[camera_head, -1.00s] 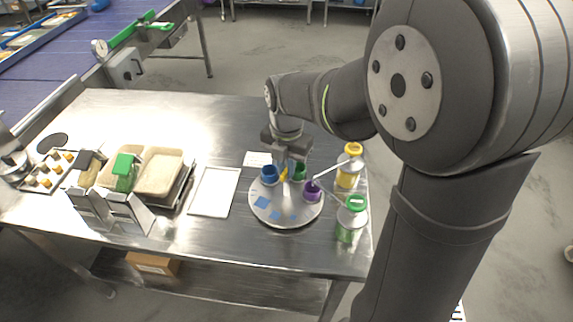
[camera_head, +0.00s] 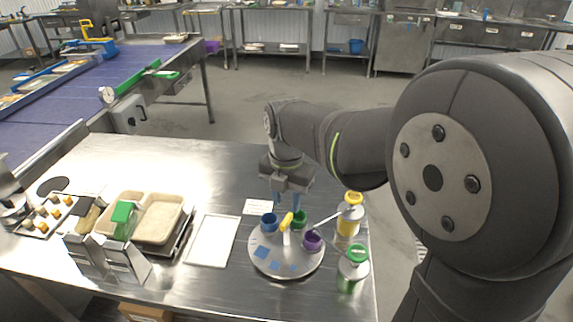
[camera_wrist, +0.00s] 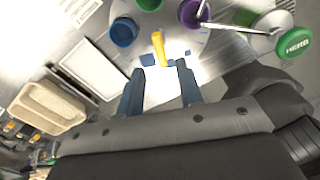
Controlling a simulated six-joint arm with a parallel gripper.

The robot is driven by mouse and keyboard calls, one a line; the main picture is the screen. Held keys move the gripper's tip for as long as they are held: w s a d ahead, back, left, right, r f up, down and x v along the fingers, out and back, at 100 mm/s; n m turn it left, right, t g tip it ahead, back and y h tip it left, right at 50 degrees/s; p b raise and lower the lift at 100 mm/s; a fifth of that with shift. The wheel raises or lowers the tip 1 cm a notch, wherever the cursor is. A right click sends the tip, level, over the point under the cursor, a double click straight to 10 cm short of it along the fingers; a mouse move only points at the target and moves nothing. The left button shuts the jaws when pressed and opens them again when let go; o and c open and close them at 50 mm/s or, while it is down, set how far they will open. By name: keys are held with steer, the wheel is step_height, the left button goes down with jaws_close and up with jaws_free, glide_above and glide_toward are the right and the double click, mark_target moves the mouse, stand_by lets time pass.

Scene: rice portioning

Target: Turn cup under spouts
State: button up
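A round grey turntable (camera_head: 268,267) stands on the steel table, with blue square marks on its front. It bears a blue cup (camera_head: 268,221), a green cup (camera_head: 300,218), a purple cup (camera_head: 313,240) and a central post with a yellow handle (camera_head: 287,220). The wrist view shows the blue cup (camera_wrist: 123,32), purple cup (camera_wrist: 192,13) and yellow handle (camera_wrist: 159,48). Two bottles with spouts stand at the right, one yellow-topped (camera_head: 351,215), one green-topped (camera_head: 352,270) and lettered HERB. Their spouts reach toward the purple cup. My gripper (camera_wrist: 158,82) is open and empty, above the handle.
A white tray (camera_head: 213,241) and a small white card (camera_head: 258,207) lie left of the turntable. Farther left are beige trays (camera_head: 158,221) and metal holders (camera_head: 127,262). A purple conveyor (camera_head: 60,100) runs behind. The table's back middle is bare.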

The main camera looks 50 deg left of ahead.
mark_target(287, 219)
step_height(287, 219, up, 12)
stand_by(0.3)
steer(key=shift+f, duration=0.15)
stand_by(0.4)
step_height(287, 219, down, 17)
steer(key=shift+f, duration=0.2)
stand_by(0.4)
steer(key=shift+r, duration=0.1)
